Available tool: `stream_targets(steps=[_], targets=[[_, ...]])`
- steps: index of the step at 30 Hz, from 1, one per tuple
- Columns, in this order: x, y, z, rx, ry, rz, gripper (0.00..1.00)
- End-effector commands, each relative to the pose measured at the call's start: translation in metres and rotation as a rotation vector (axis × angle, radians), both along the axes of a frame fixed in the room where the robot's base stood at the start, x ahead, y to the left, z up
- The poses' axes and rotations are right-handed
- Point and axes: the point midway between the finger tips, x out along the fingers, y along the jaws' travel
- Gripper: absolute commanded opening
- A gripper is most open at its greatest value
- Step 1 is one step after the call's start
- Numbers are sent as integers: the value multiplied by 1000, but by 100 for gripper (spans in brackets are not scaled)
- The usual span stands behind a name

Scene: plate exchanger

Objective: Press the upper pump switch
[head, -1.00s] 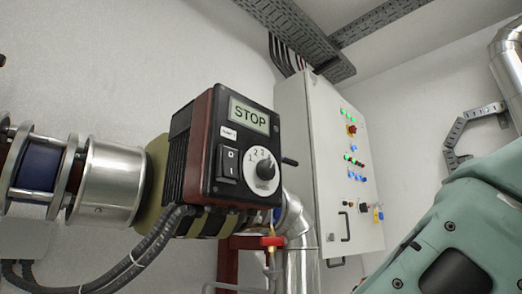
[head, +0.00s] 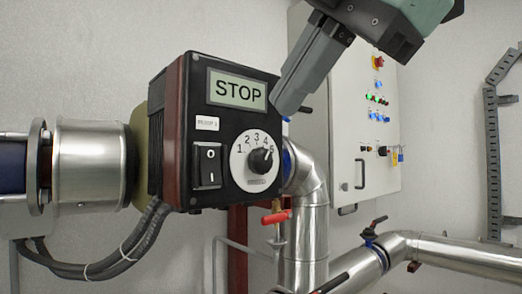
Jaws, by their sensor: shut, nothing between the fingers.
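The pump control box (head: 222,131) is black with dark red sides and fills the middle of the head view. Its screen (head: 237,90) reads STOP. The black rocker switch (head: 209,166), marked with a line and a circle, sits at the lower left of its face, left of a white dial (head: 256,161) numbered 1 to 5. My gripper (head: 285,107) comes in from the upper right, its shut grey fingers pointing down and left. Its tips overlap the box's right edge in the picture, above and right of the switch. I cannot tell whether they touch the box.
A wide silver pipe (head: 92,163) joins the box's left side. Black cables (head: 125,255) hang below it. A silver elbow pipe (head: 304,215) with a red-handled valve (head: 276,217) stands at lower right. A white electrical cabinet (head: 362,150) is on the wall behind. Space before the switch looks clear.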

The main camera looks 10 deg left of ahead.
Motion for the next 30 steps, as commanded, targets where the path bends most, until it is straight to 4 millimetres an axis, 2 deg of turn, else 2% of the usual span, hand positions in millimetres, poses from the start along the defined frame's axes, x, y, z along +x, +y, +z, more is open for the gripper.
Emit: stream_targets(steps=[9,14,28,30], targets=[[0,0,-1,-1,-1,1,0],[6,6,-8,-4,0,1,0],[48,56,-69,-5,2,1,0],[55,66,-68,-4,1,1,0]])
